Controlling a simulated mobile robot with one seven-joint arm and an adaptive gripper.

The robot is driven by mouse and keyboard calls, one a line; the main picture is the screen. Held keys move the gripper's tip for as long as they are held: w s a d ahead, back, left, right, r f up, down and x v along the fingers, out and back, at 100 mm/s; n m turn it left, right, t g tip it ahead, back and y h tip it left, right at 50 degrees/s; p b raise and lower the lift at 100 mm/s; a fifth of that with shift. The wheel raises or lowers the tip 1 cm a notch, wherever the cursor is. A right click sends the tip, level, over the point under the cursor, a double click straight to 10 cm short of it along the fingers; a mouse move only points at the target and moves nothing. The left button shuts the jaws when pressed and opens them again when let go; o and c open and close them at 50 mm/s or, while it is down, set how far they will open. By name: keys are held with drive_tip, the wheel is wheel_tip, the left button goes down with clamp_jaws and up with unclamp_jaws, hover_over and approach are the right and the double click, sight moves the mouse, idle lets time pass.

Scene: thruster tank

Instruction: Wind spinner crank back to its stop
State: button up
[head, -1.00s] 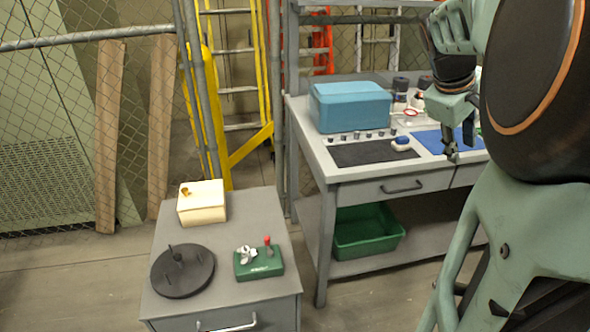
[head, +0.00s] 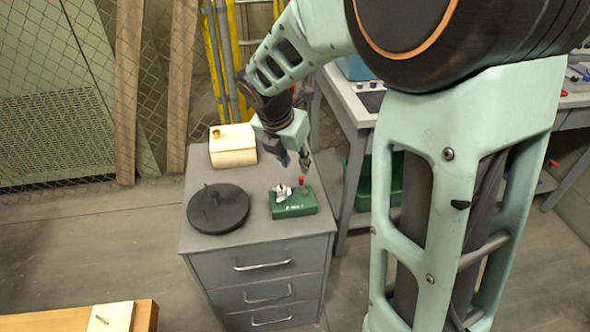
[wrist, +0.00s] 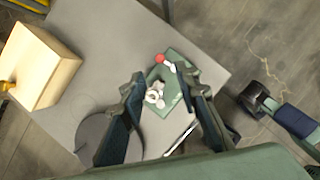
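A green block (head: 294,207) sits at the right front of the grey cabinet top. It carries a small white mechanism (head: 282,192) and an upright red knob (head: 301,181), which look like the spinner and its crank. In the wrist view the red knob (wrist: 160,59) and white mechanism (wrist: 153,95) show between and just beyond my fingers. My gripper (head: 293,161) is open and empty, above and behind the block, pointing down. It also shows in the wrist view (wrist: 159,80). It appears apart from the knob. The crank's stop cannot be made out.
A black disc with short posts (head: 218,208) lies left of the block. A cream box (head: 232,146) stands behind on the grey cabinet (head: 255,245). A workbench (head: 352,105) is close on the right, and a wire fence rises behind.

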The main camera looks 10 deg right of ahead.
sight(301, 178)
drive_tip(key=b+x, duration=0.2)
drive_tip(key=x, duration=0.6)
drive_tip(key=shift+w+d+f, duration=0.1)
drive_tip(key=shift+f, duration=0.15)
clamp_jaws()
